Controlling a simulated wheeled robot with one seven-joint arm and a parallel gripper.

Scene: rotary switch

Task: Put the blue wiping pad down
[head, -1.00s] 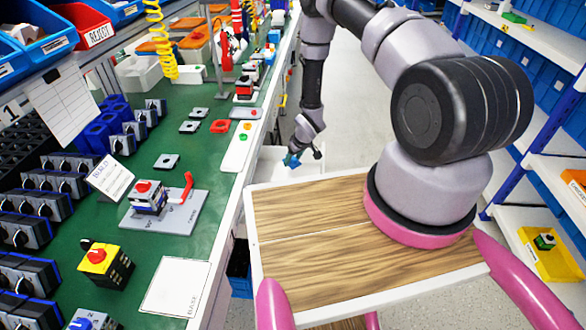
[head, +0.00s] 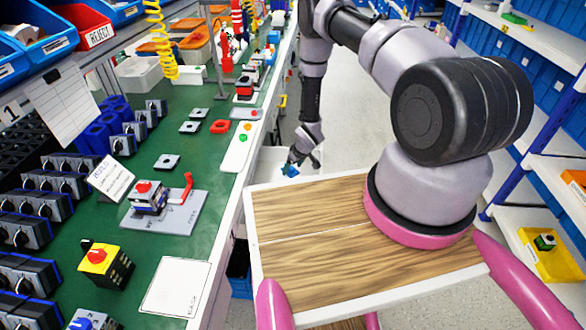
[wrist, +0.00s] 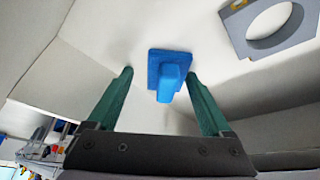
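The blue wiping pad (wrist: 170,75), a flat blue plate with a block-like handle, shows against the white inside of an open bin in the wrist view. In the head view it is a small blue shape (head: 290,171) just below my gripper (head: 295,160), over the white bin (head: 270,160). In the wrist view the two green fingers of my gripper (wrist: 160,75) stand apart, with a gap on each side of the pad's handle. I cannot tell whether the pad fully rests on the bin's surface.
A grey part with a round hole (wrist: 272,28) lies in the bin near the pad. The green workbench (head: 160,255) with switches and trays runs along the left. A wood-topped platform (head: 310,245) is in front of the bin. Shelves (head: 540,170) stand at right.

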